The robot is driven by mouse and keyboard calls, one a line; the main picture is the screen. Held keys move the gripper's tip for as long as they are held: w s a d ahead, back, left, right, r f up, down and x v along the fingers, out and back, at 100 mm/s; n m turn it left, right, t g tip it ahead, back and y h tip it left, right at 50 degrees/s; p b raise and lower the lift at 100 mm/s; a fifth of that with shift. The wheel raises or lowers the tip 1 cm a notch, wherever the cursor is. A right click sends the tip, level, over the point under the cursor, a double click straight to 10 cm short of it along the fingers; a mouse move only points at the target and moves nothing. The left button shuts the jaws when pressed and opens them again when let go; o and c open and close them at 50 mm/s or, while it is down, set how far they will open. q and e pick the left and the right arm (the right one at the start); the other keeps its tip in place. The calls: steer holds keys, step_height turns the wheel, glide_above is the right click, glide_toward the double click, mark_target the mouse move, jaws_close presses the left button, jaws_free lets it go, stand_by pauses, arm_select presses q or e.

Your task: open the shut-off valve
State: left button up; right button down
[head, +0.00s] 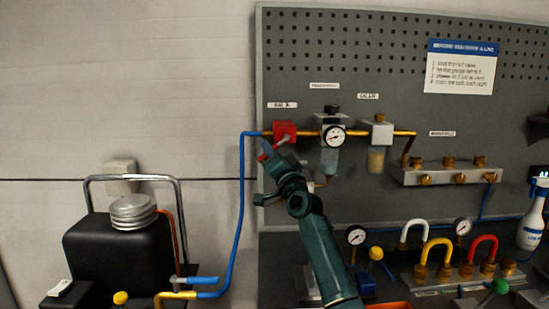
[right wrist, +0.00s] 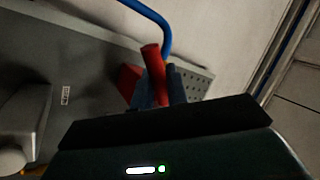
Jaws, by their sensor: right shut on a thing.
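The shut-off valve (head: 284,131) is a red block on the brass pipe at the left of the grey pegboard. My right gripper (head: 268,156) is just below and left of it, at the end of the dark green arm. In the right wrist view the gripper (right wrist: 160,92) is shut on the valve's red handle (right wrist: 151,57), whose end sticks out past the fingers. The red valve body (right wrist: 130,80) shows beside it. The fingers partly hide the handle, so its exact angle is hard to tell. My left gripper is not in view.
A blue hose (head: 240,200) runs down just left of the valve. A regulator with a gauge (head: 333,136) and an oiler (head: 379,133) stand close on its right. A black tank (head: 120,250) is at lower left. Bare wall lies left of the hose.

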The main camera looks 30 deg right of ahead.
steer(key=m+h, duration=0.1)
steer(key=m, duration=0.1)
steer(key=r+m+h, duration=0.1)
steer(key=m+h, duration=0.1)
steer(key=m, duration=0.1)
steer(key=a+r+m+h, duration=0.1)
steer(key=m+h, duration=0.1)
steer(key=shift+w, duration=0.3)
steer(key=shift+r+m+g+h+p, duration=0.1)
steer(key=shift+r+m+g+h, duration=0.15)
steer(key=shift+m+h, duration=0.7)
steer(key=shift+r+m+g+h+p, duration=0.1)
steer(key=shift+r+m+g+h, duration=0.35)
steer(key=shift+m, duration=0.8)
steer(key=shift+r+m+g+h+p, duration=0.1)
steer(key=shift+m+h, duration=0.8)
steer(key=shift+m, duration=0.5)
steer(key=c, duration=1.5)
jaws_free()
steer(key=shift+o, duration=0.2)
steer(key=b+v, duration=0.2)
steer(key=v, duration=1.1)
steer(key=shift+a, duration=0.15)
steer(key=shift+f, duration=0.1)
